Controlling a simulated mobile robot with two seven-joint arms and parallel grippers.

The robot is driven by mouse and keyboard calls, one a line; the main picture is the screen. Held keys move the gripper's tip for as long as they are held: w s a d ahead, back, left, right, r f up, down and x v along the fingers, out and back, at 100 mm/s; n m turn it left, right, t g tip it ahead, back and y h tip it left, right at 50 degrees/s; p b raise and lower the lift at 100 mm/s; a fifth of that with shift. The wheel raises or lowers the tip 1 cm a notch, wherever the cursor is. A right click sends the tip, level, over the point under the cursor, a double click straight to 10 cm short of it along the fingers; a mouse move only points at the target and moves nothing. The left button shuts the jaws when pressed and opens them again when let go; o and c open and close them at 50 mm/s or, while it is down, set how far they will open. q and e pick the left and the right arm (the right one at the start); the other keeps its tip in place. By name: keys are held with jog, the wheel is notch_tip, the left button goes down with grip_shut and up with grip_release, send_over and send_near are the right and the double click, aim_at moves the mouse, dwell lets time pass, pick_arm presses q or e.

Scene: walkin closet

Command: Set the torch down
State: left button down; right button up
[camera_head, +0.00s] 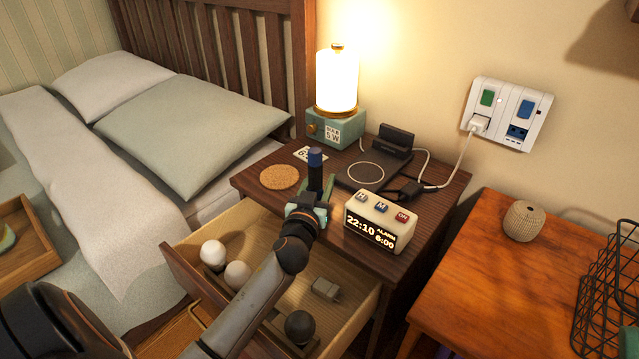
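The torch (315,172) is a slim dark cylinder with a blue top. It is upright over the front part of the dark wooden nightstand (447,187), between the cork coaster (280,177) and the alarm clock (379,221). My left gripper (311,200) is around its lower part and looks shut on it. The gripper hides the torch's base, so I cannot tell whether it touches the nightstand top. My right gripper is not in view.
A lit lamp (337,80), a charging pad (365,173) and cables crowd the back of the nightstand. A wooden table (470,285) stands at right.

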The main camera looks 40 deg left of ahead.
pick_arm(q)
jog(key=shift+f, duration=0.15)
jog(key=shift+c, duration=1.8)
grip_release()
